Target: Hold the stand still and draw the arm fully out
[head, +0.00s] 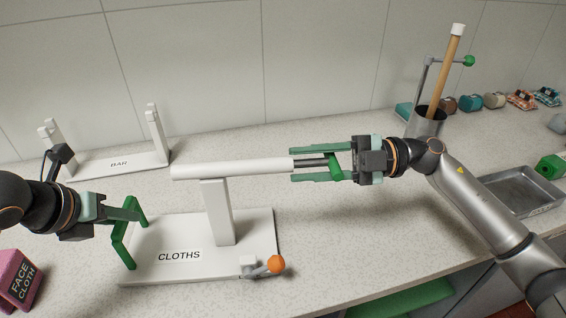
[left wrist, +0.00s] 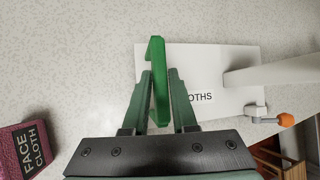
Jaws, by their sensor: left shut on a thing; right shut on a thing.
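The stand is a white base (head: 150,262) marked CLOTHS with a post (head: 217,212) and a level white tube (head: 230,169) on top. A short dark rod (head: 308,162), the arm, shows out of the tube's right end. My right gripper (head: 300,165) is shut on the green pull (head: 335,166) at the rod's end, its fingers reaching along the rod towards the tube. My left gripper (head: 128,212) is shut on the upright green handle (head: 122,247) at the base's left edge. The left wrist view shows this handle (left wrist: 158,60) between the fingers.
An orange knob (head: 276,264) on a small lever sits at the base's front right corner. A white BAR stand (head: 110,166) is behind left, a pink FACE CLOTH box (head: 18,280) at front left. A metal tray (head: 525,190) and holder with wooden stick (head: 445,70) are right.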

